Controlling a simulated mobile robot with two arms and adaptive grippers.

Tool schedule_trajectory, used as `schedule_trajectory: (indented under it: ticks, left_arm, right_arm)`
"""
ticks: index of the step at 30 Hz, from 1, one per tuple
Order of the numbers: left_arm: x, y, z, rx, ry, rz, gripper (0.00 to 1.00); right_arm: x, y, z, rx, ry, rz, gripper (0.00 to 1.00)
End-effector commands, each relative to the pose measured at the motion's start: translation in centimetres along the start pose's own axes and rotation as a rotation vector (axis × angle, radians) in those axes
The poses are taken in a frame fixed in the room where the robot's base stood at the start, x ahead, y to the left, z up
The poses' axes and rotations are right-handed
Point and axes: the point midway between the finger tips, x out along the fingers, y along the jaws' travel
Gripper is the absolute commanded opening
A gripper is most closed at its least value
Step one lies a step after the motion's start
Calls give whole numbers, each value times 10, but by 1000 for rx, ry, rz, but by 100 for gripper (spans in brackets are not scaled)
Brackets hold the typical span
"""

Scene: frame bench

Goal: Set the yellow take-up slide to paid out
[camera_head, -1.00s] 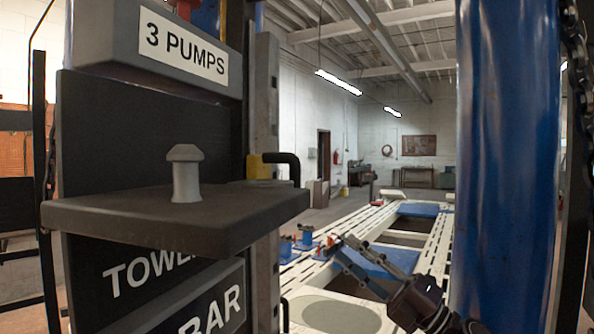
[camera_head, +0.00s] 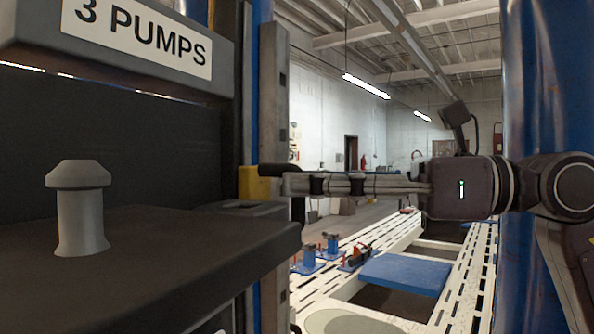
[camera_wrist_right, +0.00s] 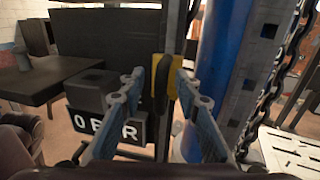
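The yellow take-up slide (camera_head: 259,184) sits on the side of the dark tower, left of centre in the head view. Its black handle (camera_head: 281,169) sticks out to the right. In the right wrist view the yellow slide (camera_wrist_right: 172,72) is straight ahead, with the black handle (camera_wrist_right: 161,88) in front of it. My right gripper (camera_head: 291,184) reaches in from the right, its fingertips at the handle. In the wrist view its fingers (camera_wrist_right: 160,82) are apart, one on each side of the handle. Contact cannot be told. My left gripper is not in view.
A dark shelf (camera_head: 150,270) with a grey knob (camera_head: 80,207) juts out at the near left. A sign reading "3 PUMPS" (camera_head: 145,30) hangs above. A blue post (camera_head: 545,80) stands at right. A white slotted frame bench (camera_head: 340,280) lies behind.

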Motion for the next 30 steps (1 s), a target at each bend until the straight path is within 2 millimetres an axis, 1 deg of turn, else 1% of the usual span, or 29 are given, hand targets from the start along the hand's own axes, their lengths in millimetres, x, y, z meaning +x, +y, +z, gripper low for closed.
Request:
schedule_trajectory:
  ticks: [1,3,6,14,17,21,23,30]
  left_arm:
    - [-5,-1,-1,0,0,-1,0]
    - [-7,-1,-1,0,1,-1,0]
    - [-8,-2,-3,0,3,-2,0]
    - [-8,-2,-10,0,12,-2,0]
    - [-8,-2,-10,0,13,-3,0]
    - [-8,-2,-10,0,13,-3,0]
    - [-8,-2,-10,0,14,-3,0]
    - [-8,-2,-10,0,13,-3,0]
  right_arm:
    - [7,0,2,2,0,3,30]
    - [14,0,2,2,-1,1,30]
    - [20,0,1,3,-1,1,30]
    - [22,0,0,3,-2,0,30]
    - [22,0,0,3,-2,0,21]
    - [22,0,0,3,-2,1,6]
    - [22,0,0,3,-2,1,0]
    - [22,1,0,1,-1,3,0]
